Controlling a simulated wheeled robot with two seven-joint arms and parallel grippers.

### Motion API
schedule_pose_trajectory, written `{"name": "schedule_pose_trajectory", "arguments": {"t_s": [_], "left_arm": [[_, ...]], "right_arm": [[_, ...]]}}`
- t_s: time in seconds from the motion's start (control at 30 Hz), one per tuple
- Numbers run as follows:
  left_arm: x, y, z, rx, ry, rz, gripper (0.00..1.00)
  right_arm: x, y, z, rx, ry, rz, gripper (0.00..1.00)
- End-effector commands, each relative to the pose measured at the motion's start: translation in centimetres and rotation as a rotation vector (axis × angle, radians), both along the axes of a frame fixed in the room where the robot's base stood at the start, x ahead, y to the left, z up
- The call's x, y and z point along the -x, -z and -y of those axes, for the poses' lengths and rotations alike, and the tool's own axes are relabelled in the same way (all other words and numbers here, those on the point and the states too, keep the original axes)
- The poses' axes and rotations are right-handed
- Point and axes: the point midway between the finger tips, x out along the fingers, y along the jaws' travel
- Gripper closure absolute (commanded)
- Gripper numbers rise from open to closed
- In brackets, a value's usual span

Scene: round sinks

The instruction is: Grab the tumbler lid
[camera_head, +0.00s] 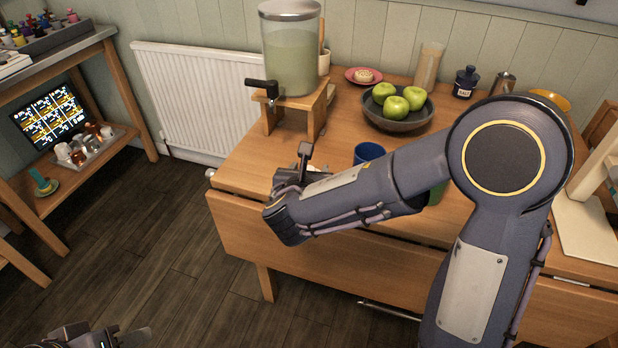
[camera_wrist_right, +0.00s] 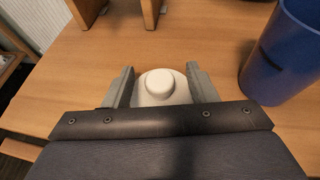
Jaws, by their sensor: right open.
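A white lid with a round knob (camera_wrist_right: 159,84), which looks like the tumbler lid, lies on the wooden table in the right wrist view. My right gripper (camera_wrist_right: 159,73) is open, with one finger on each side of the lid. Whether the fingers touch it is not clear. In the head view my right gripper (camera_head: 302,170) is over the table's front left part, and the lid is mostly hidden there. A blue cup (camera_head: 368,153) stands to its right; it also shows in the right wrist view (camera_wrist_right: 285,55). My left gripper (camera_head: 105,338) is low at the bottom left edge, partly cut off.
A drink dispenser (camera_head: 291,55) stands on a wooden stand (camera_head: 314,108) behind my right gripper. A dark bowl (camera_head: 398,119) of green apples is further back. A pink plate (camera_head: 353,77), a dark jar (camera_head: 466,82) and a tall glass (camera_head: 428,66) stand near the wall.

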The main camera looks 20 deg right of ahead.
Motion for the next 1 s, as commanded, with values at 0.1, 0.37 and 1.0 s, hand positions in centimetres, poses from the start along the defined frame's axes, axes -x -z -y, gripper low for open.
{"name": "schedule_pose_trajectory", "arguments": {"t_s": [0.1,0.37,1.0], "left_arm": [[0.0,0.4,0.0,0.000,0.000,0.000,0.64],[0.0,0.5,0.0,0.000,0.000,0.000,0.64],[0.0,0.5,0.0,0.000,0.000,0.000,0.64]], "right_arm": [[-1.5,0.9,0.6,0.000,0.003,-0.001,0.48],[-2.2,1.0,0.9,0.000,0.000,0.000,0.48],[-2.1,1.0,0.9,-0.001,0.000,-0.001,0.96]]}}
